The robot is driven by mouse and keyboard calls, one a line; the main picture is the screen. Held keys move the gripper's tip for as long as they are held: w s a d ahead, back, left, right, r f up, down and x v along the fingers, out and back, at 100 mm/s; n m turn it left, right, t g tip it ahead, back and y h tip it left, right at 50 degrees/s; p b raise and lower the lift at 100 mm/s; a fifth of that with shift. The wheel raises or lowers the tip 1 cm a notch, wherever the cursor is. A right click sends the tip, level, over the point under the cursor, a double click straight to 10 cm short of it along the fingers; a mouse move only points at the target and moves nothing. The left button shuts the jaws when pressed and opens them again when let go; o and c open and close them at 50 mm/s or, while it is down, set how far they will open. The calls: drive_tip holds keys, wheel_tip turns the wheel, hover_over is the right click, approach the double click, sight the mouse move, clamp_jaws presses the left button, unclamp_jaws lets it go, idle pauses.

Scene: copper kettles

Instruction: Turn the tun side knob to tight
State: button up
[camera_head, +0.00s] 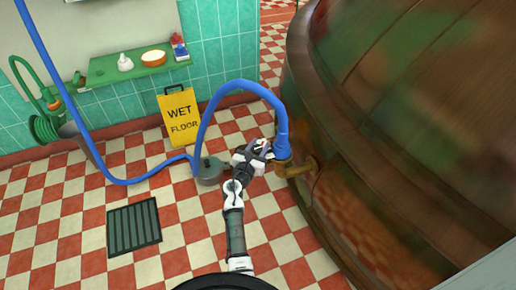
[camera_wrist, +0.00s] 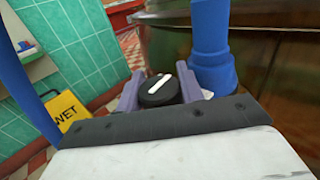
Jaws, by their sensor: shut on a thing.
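The tun is a large copper vessel (camera_head: 400,120) on the right of the head view; its dark side (camera_wrist: 265,60) fills the upper right of the wrist view. The side knob (camera_wrist: 158,91) is round and black with a white bar across its top, slanting up to the right. My gripper (camera_wrist: 160,80) is shut on the knob, with a finger on each side. In the head view my gripper (camera_head: 262,151) is at the tun's brass side fitting (camera_head: 298,167), beside the blue hose end. The knob is hard to make out there. No tight marking is readable.
A blue hose (camera_head: 240,86) arches over my gripper and joins the fitting; its end (camera_wrist: 210,60) stands close right of my fingers. A grey round object (camera_head: 211,171) is on the floor nearby. A yellow wet floor sign (camera_head: 181,117) stands behind. A floor grate (camera_head: 134,227) lies left.

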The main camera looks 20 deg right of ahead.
drive_tip(key=shift+m+g+h, duration=0.5)
drive_tip(key=shift+g, duration=0.1)
drive_tip(key=shift+s, duration=0.1)
drive_tip(key=o, duration=1)
drive_tip(key=v, duration=1.3)
drive_tip(key=shift+a, duration=0.4)
drive_tip(key=shift+s, duration=0.1)
